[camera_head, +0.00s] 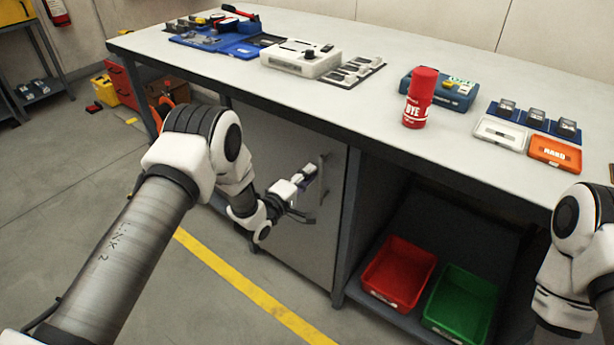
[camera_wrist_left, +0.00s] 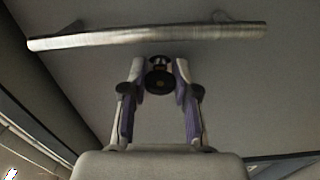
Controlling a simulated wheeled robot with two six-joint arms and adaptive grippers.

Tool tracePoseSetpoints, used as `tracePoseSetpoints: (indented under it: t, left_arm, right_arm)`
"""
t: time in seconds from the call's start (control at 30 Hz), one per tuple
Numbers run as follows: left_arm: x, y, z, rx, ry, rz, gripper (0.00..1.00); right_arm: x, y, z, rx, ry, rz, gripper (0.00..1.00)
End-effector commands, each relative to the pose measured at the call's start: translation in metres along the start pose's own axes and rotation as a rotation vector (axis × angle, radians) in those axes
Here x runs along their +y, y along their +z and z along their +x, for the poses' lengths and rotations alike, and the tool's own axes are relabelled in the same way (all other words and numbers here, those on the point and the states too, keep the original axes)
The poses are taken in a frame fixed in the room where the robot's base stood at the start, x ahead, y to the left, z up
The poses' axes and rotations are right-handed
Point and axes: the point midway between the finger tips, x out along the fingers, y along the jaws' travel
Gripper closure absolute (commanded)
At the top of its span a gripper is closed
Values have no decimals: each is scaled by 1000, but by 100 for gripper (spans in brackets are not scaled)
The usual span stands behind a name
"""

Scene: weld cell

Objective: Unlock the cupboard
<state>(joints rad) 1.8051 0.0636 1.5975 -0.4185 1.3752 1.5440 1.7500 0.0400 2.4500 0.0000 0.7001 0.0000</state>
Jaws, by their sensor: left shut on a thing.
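The grey cupboard door (camera_head: 290,140) is under the workbench and appears shut. A metal bar handle (camera_wrist_left: 150,36) runs across the door in the left wrist view. A small dark round lock knob (camera_wrist_left: 159,80) sits beside the handle, with a brass-coloured part behind it. My left gripper (camera_head: 308,173) is at the door near the handle. In the left wrist view its two fingers (camera_wrist_left: 159,72) close on the knob from both sides. Whether the knob is a key or part of the lock I cannot tell. My right gripper is out of view.
The workbench top (camera_head: 400,150) is above the door, with a red spray can (camera_head: 420,98) and a white device (camera_head: 300,58) on it. A red bin (camera_head: 398,272) and a green bin (camera_head: 460,305) stand on the open shelf right of the door. The floor in front is clear.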

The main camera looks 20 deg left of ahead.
Motion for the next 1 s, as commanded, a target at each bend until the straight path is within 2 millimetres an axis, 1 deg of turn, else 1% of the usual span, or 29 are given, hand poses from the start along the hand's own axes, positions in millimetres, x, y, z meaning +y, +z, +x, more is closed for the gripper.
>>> tracePoseSetpoints:
  t: [0.3,0.77,0.8,1.0]
  left_arm:
    - [-1,0,0,0,-2,-102,100]
    - [-1,0,0,0,-1,-113,100]
    - [-1,0,0,0,-1,-113,59]
    - [0,0,0,0,-1,-113,59]
  right_arm:
    - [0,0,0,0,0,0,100]
    - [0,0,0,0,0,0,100]
    - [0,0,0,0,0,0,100]
    - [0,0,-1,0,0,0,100]
